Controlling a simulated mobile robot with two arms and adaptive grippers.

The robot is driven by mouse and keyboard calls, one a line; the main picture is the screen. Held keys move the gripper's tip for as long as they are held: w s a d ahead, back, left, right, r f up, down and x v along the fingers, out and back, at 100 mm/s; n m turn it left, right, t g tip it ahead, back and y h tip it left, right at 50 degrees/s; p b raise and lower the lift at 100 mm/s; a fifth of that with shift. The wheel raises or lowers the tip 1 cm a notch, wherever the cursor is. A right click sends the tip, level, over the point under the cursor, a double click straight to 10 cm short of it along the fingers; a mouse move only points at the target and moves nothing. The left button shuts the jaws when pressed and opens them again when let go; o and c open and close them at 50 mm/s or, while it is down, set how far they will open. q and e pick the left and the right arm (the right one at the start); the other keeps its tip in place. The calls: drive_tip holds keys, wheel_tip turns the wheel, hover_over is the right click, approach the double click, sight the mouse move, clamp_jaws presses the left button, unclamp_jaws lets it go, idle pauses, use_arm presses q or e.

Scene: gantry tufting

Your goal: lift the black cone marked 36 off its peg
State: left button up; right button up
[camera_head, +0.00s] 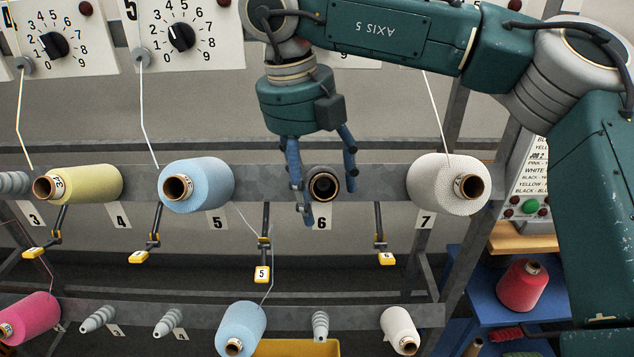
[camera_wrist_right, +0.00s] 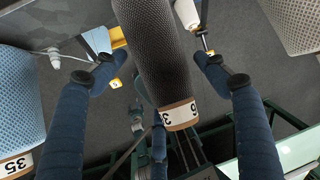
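The black cone (camera_head: 323,186) is at place 6 on the upper rail, seen nearly end-on with its brown tube end toward me. In the right wrist view the black cone (camera_wrist_right: 155,55) shows its dark woven side and a tube end marked 36 (camera_wrist_right: 180,115). My right gripper (camera_head: 329,198) comes down from above with its blue fingers on either side of the cone. In the wrist view gaps show between the fingers and the cone, so it is open. The peg is hidden. My left gripper is not in view.
A light blue cone (camera_head: 205,184) stands at place 5, left of the gripper, and a white cone (camera_head: 440,184) at place 7, right of it. A yellow cone (camera_head: 95,184) is further left. Yellow-tipped levers (camera_head: 262,273) hang below the rail. Dial panels (camera_head: 185,35) are above.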

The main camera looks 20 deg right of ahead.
drive_tip(key=c, duration=0.8)
drive_tip(key=o, duration=0.4)
drive_tip(key=c, duration=0.8)
drive_tip(key=shift+s+r, duration=0.1)
drive_tip(key=shift+c, duration=0.4)
drive_tip(key=shift+s+a+r, duration=0.1)
drive_tip(key=shift+s+r, duration=0.15)
drive_tip(key=shift+s, duration=0.05)
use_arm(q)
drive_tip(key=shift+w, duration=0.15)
use_arm(e)
drive_tip(key=shift+s+r, duration=0.1)
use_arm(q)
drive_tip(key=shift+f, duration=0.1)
